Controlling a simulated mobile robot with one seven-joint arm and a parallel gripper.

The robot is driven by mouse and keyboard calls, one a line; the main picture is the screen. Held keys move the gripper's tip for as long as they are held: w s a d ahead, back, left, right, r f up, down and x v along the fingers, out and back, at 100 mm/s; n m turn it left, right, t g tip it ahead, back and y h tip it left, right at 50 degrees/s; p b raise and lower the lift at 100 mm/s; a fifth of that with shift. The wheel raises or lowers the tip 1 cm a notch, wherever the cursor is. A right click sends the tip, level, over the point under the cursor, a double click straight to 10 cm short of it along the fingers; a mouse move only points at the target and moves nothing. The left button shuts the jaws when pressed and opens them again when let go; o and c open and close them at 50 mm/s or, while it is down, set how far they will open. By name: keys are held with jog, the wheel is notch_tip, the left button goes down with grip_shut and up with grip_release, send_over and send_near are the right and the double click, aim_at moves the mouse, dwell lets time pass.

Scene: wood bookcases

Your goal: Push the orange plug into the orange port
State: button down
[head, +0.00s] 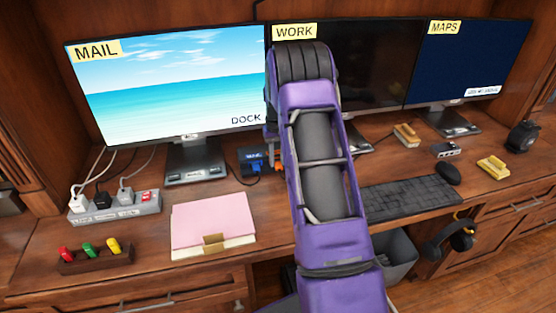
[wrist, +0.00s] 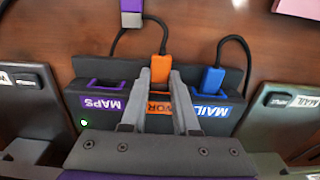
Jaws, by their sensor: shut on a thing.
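In the wrist view, a dark dock has three labelled slots: purple MAPS (wrist: 101,104), orange (wrist: 157,106), whose label is partly covered by my fingers, and blue MAIL (wrist: 200,111). My gripper (wrist: 159,76) is shut on the orange plug (wrist: 160,66), with one finger on each side. The plug is at the orange port, its black cable running up behind it. How deep it sits is hidden by the fingers. In the head view, my arm covers most of the gripper; the dock (head: 250,160) and a bit of orange (head: 279,167) show beside it.
A blue plug (wrist: 212,78) is at the MAIL slot. A purple plug (wrist: 131,12) lies off the dock; the MAPS slot is empty. Monitor stands flank the dock. A pink notepad (head: 212,222), power strip (head: 115,208) and keyboard (head: 410,199) lie on the desk.

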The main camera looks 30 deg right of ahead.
aim_at(277, 161)
jog(key=shift+w, duration=0.25)
jog(key=shift+w, duration=0.2)
jog(key=c, duration=0.6)
grip_release()
jog(key=shift+d, duration=0.1)
jog(key=shift+r, duration=0.1)
notch_tip(277, 161, up, 17)
jog(key=shift+r+p, duration=0.1)
jog(key=shift+p, duration=1.1)
